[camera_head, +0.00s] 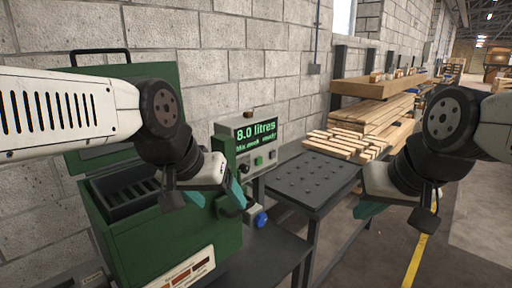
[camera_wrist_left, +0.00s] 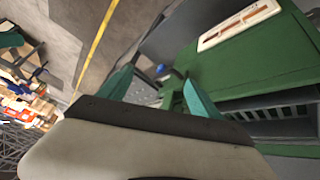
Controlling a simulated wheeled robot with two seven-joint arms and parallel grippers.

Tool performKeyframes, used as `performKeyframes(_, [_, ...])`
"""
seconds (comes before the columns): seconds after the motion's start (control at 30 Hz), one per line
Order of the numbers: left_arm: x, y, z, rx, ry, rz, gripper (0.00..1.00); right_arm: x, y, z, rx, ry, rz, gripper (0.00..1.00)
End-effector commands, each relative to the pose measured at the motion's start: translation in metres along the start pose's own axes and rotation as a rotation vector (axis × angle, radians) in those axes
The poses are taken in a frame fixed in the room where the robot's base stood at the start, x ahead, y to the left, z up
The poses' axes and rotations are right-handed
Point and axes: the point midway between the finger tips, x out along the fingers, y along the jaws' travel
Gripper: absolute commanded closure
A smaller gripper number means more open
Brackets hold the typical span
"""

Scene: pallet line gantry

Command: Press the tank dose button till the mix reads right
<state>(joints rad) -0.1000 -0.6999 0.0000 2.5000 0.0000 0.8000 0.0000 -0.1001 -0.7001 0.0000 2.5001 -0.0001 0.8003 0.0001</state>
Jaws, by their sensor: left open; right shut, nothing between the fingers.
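The green tank (camera_head: 150,238) stands at the left with its lid up. I cannot tell which is the dose button. My left gripper (camera_head: 220,194) is open in front of the tank, short of the box; its teal fingers show apart in the left wrist view (camera_wrist_left: 158,90). My right gripper (camera_head: 368,208) is shut and empty, right of the dark table.
A blue knob (camera_head: 261,218) sits low beside the tank. A dark studded table (camera_head: 312,180) stands right of the box, with stacked planks (camera_head: 372,112) behind. A block wall (camera_head: 220,60) closes the back. Floor with a yellow line (camera_head: 415,258) is clear at right.

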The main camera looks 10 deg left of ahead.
Motion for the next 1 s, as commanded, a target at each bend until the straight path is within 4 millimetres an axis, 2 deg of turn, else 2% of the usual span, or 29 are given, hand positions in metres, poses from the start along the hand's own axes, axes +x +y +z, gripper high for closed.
performKeyframes(0.1, [0.0000, 0.0000, 0.0000, 0.000, 0.000, 0.000, 0.27, 0.0000, 0.0000, -0.0001, 0.000, 0.000, 0.000, 1.00])
performKeyframes(0.13, [0.0000, 0.0000, 0.0000, 0.000, 0.000, 0.000, 0.30, 0.0000, 0.0000, -0.0001, 0.000, 0.000, 0.000, 1.00])
performKeyframes(0.4, [0.0000, 0.0000, 0.0000, 0.000, 0.000, 0.000, 0.83, 0.0000, 0.0000, -0.0001, 0.000, 0.000, 0.000, 1.00])
performKeyframes(0.5, [0.0000, 0.0000, 0.0000, 0.000, 0.000, 0.000, 1.00, 0.0000, 0.0000, -0.0001, 0.000, 0.000, 0.000, 1.00])
performKeyframes(1.0, [0.0000, 0.0000, 0.0000, 0.000, 0.000, 0.000, 1.00, 0.0000, 0.0000, -0.0001, 0.000, 0.000, 0.000, 1.00])
